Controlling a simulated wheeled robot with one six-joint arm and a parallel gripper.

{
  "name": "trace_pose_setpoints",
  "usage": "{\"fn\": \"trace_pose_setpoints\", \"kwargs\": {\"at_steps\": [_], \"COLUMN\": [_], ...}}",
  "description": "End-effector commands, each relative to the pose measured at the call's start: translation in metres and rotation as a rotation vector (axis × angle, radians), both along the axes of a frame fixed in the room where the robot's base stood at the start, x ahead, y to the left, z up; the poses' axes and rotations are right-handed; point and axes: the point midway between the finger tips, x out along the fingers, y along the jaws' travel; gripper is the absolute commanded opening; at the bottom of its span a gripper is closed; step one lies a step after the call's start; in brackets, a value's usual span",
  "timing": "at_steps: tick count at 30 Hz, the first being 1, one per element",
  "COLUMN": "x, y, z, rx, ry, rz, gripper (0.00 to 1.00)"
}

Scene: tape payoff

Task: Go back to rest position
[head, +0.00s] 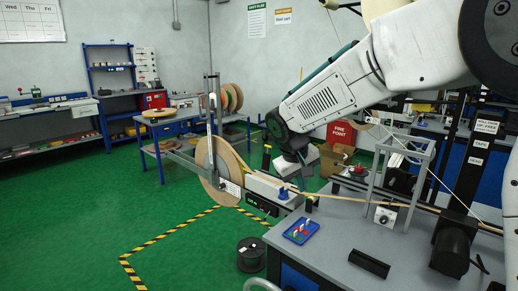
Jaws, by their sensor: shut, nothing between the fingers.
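My arm reaches in from the upper right of the head view, and its wrist bends down above the near workbench. My gripper (302,180) is a small dark shape below the wrist, shut and empty, near the tape path at the bench's left end. Its fingertips are small and dark against the background. The large tape reel (230,160) stands upright on the payoff stand left of my gripper. A tan tape (345,197) runs from the reel side across the bench to the right.
The grey workbench (345,240) carries a blue tray (301,231), a metal frame (402,165) and a black block (369,263). A black spool (251,254) stands on the floor. Further reels (232,97) stand on a rack behind. The green floor at left is clear.

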Motion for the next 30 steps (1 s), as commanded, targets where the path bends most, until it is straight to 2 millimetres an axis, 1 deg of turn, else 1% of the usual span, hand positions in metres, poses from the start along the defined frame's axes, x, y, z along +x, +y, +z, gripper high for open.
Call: {"fn": "trace_pose_setpoints", "kwargs": {"at_steps": [1, 2, 3, 5, 6, 8, 9, 10, 11, 12, 14, 15, 17, 18, 21, 24, 27, 30], "x": [-0.020, -0.033, -0.050, -0.076, -0.094, -0.122, -0.141, -0.155, -0.170, -0.189, -0.218, -0.237, -0.265, -0.283, -0.322, -0.351, -0.368, -0.376], "y": [-0.021, -0.031, -0.045, -0.063, -0.075, -0.090, -0.100, -0.107, -0.113, -0.121, -0.131, -0.136, -0.143, -0.146, -0.151, -0.153, -0.152, -0.152], "z": [0.017, 0.024, 0.032, 0.044, 0.050, 0.057, 0.062, 0.064, 0.065, 0.067, 0.068, 0.067, 0.064, 0.061, 0.052, 0.042, 0.035, 0.031], "rx": [0.017, 0.026, 0.039, 0.058, 0.072, 0.094, 0.109, 0.120, 0.132, 0.148, 0.171, 0.188, 0.214, 0.230, 0.269, 0.299, 0.320, 0.329], "ry": [0.002, 0.007, 0.014, 0.024, 0.030, 0.040, 0.045, 0.048, 0.054, 0.059, 0.066, 0.071, 0.078, 0.082, 0.089, 0.095, 0.099, 0.102], "rz": [-0.033, -0.051, -0.076, -0.109, -0.131, -0.163, -0.184, -0.199, -0.215, -0.233, -0.262, -0.282, -0.307, -0.322, -0.358, -0.382, -0.397, -0.402], "gripper": [0.00, 0.00, 0.00, 0.00, 0.00, 0.00, 0.00, 0.00, 0.00, 0.00, 0.00, 0.00, 0.00, 0.00, 0.00, 0.00, 0.00, 0.00]}}
